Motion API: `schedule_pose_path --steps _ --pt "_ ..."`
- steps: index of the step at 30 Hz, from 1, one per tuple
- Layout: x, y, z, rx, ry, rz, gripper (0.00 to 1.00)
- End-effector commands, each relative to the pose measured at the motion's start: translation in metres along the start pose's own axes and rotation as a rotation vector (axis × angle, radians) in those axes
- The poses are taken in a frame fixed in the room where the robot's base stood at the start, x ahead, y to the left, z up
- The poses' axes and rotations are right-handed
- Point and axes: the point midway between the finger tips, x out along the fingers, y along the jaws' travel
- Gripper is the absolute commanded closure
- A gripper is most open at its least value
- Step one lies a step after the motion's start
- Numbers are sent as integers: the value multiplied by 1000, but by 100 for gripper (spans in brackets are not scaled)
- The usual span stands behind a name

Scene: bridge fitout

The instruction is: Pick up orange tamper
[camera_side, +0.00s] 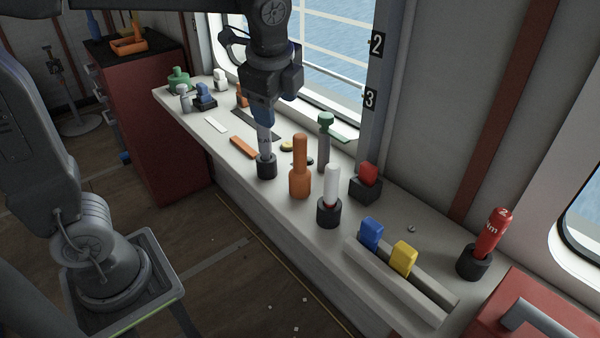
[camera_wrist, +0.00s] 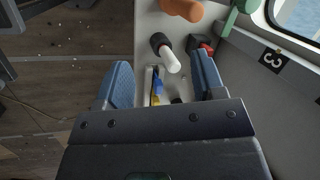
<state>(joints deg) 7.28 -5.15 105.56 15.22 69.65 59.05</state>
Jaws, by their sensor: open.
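The orange tamper (camera_side: 300,178) stands upright on the white counter, with a wide base and a narrower handle. Part of it shows at the top edge of the wrist view (camera_wrist: 181,8), beyond my fingertips. My gripper (camera_side: 263,112) is open, its blue fingers pointing down. In the side view it is up and left of the tamper, overlapping a pale cylinder in a black holder (camera_side: 266,166). In the wrist view, my two blue fingers (camera_wrist: 162,78) are apart, with nothing gripped between them.
A white cylinder (camera_side: 332,184) in a black holder stands just right of the tamper. A green-topped tool (camera_side: 325,145) and a red block on a black base (camera_side: 368,180) are behind. Blue (camera_side: 371,233) and yellow (camera_side: 403,258) blocks sit in a rail. The window wall bounds the counter.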

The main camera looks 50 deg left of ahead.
Motion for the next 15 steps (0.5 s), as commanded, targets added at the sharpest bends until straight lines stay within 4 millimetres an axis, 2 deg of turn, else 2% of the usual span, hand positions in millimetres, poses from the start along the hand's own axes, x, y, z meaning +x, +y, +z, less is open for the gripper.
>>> schedule_pose_path --steps 1,3,6,10,15 --pt "7 -15 -10 122 -34 19 37" --pt "14 -31 -20 283 -76 41 37" --pt "23 -48 -31 460 -121 70 37" --pt "31 -60 -39 594 -153 97 37" --pt "45 -62 -39 635 -163 108 37"
